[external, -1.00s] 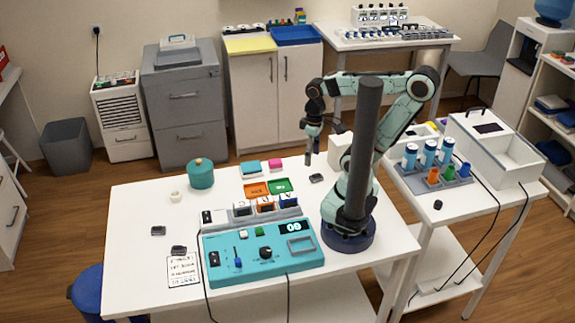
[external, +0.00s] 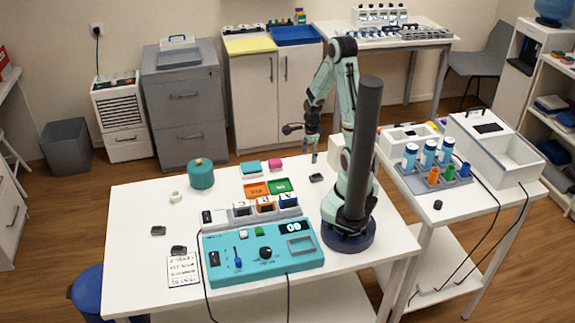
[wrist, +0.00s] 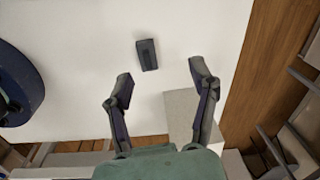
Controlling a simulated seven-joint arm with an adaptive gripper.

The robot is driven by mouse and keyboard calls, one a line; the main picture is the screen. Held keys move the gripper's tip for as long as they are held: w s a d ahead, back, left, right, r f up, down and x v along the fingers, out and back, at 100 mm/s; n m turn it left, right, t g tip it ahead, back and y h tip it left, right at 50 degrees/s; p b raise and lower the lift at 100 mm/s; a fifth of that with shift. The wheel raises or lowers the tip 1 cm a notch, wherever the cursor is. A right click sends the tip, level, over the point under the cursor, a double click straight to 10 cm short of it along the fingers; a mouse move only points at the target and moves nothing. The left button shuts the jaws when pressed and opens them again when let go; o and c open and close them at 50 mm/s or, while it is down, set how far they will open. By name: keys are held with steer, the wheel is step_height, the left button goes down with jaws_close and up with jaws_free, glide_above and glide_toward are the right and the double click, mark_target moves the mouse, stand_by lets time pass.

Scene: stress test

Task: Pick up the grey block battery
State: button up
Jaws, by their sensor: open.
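A small dark grey block (external: 316,178) lies on the white table near its back edge, left of my arm's base. It also shows in the wrist view (wrist: 147,54), just beyond the fingertips and between their lines. My gripper (external: 314,158) points down above the table close to this block. In the wrist view my gripper (wrist: 161,72) is open, with nothing between its fingers. Two similar dark blocks lie at the table's left front: one block (external: 158,231) and another block (external: 178,250) by the printed sheet. I cannot tell which is the named battery.
A beige box (external: 336,150) stands right of the gripper at the table's back edge. Pink (external: 275,164) and teal (external: 250,167) pieces lie to the left, near coloured trays (external: 257,190). A teal console (external: 262,257) fills the front. The left middle of the table is mostly clear.

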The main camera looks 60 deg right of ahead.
mark_target(318, 174)
steer(key=s+f, duration=0.1)
steer(key=s+d+f+m, duration=0.1)
steer(key=s, duration=0.1)
steer(key=shift+d+f+g+y, duration=0.15)
steer(key=shift+g+y, duration=0.15)
step_height(318, 174, down, 6)
steer(key=shift+f, duration=0.25)
jaws_close()
